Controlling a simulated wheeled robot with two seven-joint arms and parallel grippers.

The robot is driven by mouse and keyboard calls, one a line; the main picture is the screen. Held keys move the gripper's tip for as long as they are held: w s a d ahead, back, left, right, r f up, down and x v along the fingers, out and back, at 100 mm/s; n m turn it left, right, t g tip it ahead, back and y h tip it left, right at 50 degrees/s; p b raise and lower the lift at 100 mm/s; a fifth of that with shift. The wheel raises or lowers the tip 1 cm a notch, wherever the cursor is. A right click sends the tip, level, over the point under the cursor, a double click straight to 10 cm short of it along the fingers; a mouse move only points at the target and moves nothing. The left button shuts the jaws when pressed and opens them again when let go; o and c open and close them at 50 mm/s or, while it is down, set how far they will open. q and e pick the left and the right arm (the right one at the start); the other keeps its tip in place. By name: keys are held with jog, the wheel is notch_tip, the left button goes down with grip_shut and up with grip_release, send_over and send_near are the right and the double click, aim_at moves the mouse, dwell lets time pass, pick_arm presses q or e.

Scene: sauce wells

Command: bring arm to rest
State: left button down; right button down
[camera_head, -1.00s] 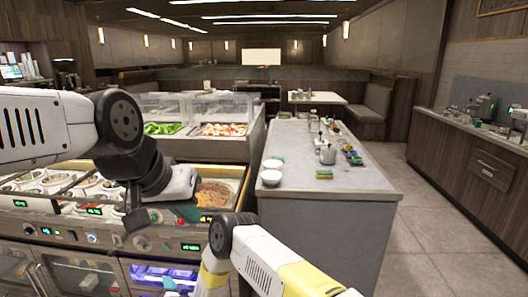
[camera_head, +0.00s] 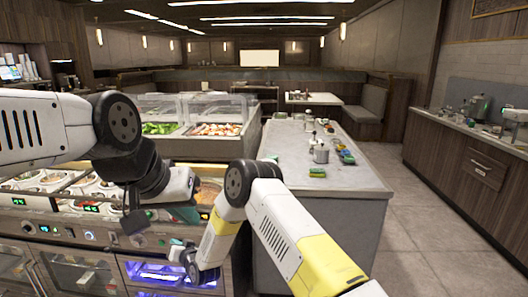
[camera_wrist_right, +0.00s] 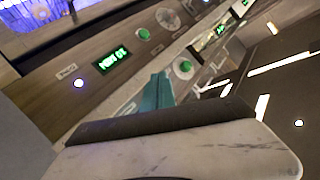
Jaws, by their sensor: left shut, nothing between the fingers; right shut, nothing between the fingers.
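My left arm (camera_head: 45,130) reaches in from the left, and its gripper (camera_head: 187,212) hangs over the front edge of the food well counter (camera_head: 60,210). That gripper is shut and empty. My right arm (camera_head: 290,235) comes in from the lower right, with its elbow up in front of the grey island. It folds back to the left, so my right gripper (camera_head: 178,249) is below the left one, before the counter's front panel. In the right wrist view, the teal fingers of my right gripper (camera_wrist_right: 157,92) are together, with nothing held.
The counter's front has green displays (camera_wrist_right: 113,60) and knobs, with blue-lit glass doors (camera_head: 160,275) below. The grey island (camera_head: 345,180) on the right carries a metal pot (camera_head: 321,153) and small colored items. Floor (camera_head: 425,215) is clear right of it.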

jog(key=w+d+r+h, duration=0.1)
jog(key=w+d+r, duration=0.1)
jog(key=d+r, duration=0.45)
jog(key=w+d+r+h, duration=0.1)
jog(key=w+d+r, duration=0.25)
jog(key=r, duration=0.65)
jog(key=s+d+r+g+h, duration=0.1)
jog(key=s+d+r, duration=0.2)
jog(key=d+r, duration=0.35)
jog(key=s+d+r+g+h, duration=0.1)
jog(key=s+d+r, duration=0.1)
jog(key=d+r, duration=0.5)
jog(key=s+d+r+g+h, duration=0.1)
jog(key=s+d+r+h, duration=0.15)
jog(key=s+d, duration=0.7)
jog(key=s+d+r+g+h, duration=0.1)
jog(key=s+d+r, duration=0.3)
jog(key=s+d, duration=0.6)
jog(key=s+d+m+g, duration=0.1)
jog(key=s+d, duration=0.2)
jog(key=s, duration=0.9)
jog(key=shift+s+d+f, duration=0.3)
jog(key=shift+d+f, duration=0.1)
jog(key=shift+f, duration=0.05)
